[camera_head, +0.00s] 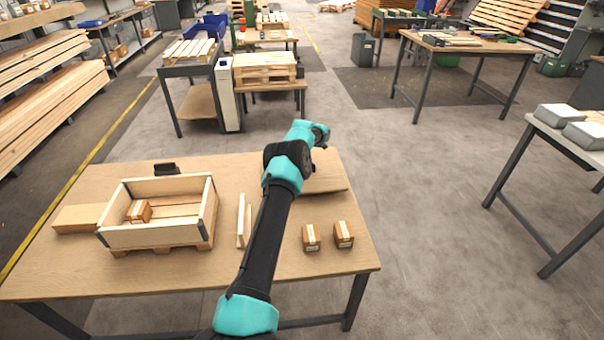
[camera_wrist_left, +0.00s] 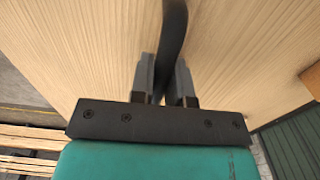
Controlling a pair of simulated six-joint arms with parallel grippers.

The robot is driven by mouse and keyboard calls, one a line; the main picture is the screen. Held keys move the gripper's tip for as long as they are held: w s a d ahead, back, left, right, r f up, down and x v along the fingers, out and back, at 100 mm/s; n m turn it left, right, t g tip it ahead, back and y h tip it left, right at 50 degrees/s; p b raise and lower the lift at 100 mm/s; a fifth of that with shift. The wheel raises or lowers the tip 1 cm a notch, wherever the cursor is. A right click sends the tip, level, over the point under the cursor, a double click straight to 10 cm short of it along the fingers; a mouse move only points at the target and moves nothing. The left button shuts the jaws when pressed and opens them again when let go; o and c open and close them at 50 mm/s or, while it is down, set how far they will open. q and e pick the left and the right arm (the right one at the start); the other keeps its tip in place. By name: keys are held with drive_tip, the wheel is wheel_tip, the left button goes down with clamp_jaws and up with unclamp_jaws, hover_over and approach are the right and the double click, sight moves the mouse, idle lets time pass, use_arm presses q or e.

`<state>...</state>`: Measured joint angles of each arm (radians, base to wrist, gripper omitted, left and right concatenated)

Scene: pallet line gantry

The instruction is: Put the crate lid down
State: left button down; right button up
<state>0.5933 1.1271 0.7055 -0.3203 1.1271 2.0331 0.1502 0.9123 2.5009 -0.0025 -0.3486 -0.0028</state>
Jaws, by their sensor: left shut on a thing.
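The open wooden crate (camera_head: 160,235) stands on the left part of the table, with a small cardboard box (camera_head: 138,212) inside. The crate lid (camera_head: 328,175), a flat wooden panel, is at the table's back right, partly hidden by my left arm. I cannot tell whether it touches the table. In the left wrist view the lid (camera_wrist_left: 75,60) fills most of the picture. My left gripper (camera_wrist_left: 166,75) is shut on its dark strap-like handle (camera_wrist_left: 174,25). The head view hides these fingers behind the arm. My right gripper is not in view.
Two small cardboard boxes (camera_head: 311,238) (camera_head: 344,234) stand at the right of the table (camera_head: 190,275). Pale wooden pieces (camera_head: 243,220) are right of the crate. A flat brown box (camera_head: 78,218) lies left of it. A dark object (camera_head: 166,169) is behind it.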

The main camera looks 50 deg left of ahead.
use_arm(q)
drive_tip(key=shift+f, duration=0.1)
drive_tip(key=shift+f, duration=1.75)
drive_tip(key=c, duration=1.1)
unclamp_jaws()
drive_tip(key=shift+f, duration=0.15)
wheel_tip(320, 180, up, 12)
drive_tip(key=shift+r, duration=0.15)
